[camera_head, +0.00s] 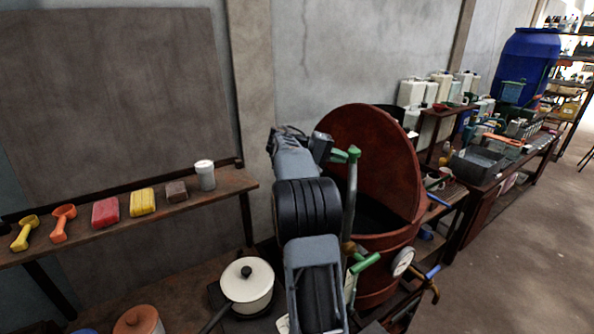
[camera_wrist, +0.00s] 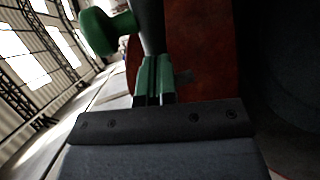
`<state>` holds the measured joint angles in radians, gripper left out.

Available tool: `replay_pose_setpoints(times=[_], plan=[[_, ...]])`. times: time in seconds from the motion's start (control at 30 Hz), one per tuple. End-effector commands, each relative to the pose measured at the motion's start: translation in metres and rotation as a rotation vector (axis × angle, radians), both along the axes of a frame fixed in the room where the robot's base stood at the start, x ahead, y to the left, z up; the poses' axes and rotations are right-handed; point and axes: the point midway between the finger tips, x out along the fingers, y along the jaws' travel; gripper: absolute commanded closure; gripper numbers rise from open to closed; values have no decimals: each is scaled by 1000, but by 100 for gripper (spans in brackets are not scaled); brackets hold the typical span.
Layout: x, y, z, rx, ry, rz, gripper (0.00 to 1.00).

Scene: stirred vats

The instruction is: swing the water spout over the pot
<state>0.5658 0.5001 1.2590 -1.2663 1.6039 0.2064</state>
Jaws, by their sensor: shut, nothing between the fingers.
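The large red-brown pot (camera_head: 385,245) stands right of my arm, its round lid (camera_head: 375,135) raised. A grey upright pipe (camera_head: 350,200) with a green top handle (camera_head: 354,151), seemingly the water spout, stands in front of the pot's opening. Its lower end is partly hidden behind my arm. My gripper (camera_head: 338,156) is at the pipe's top, beside the handle. In the wrist view my fingers (camera_wrist: 154,82) are shut and hold nothing. The green handle (camera_wrist: 103,32) is ahead and to the left there; whether the fingers touch the pipe I cannot tell.
A lower green handle (camera_head: 365,262) and a dial gauge (camera_head: 402,262) are at the pot's front. A white lidded saucepan (camera_head: 247,284) stands left of my arm. A shelf (camera_head: 225,184) with scoops and blocks is at left; a cluttered bench (camera_head: 480,180) is at right.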

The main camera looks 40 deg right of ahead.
Motion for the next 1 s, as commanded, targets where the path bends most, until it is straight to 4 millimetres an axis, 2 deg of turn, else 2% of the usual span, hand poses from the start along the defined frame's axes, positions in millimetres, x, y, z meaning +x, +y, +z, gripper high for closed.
replay_pose_setpoints(times=[0.43,1.0], plan=[[-11,-11,1,0,-1,9,100],[-8,-9,3,0,0,10,100]])
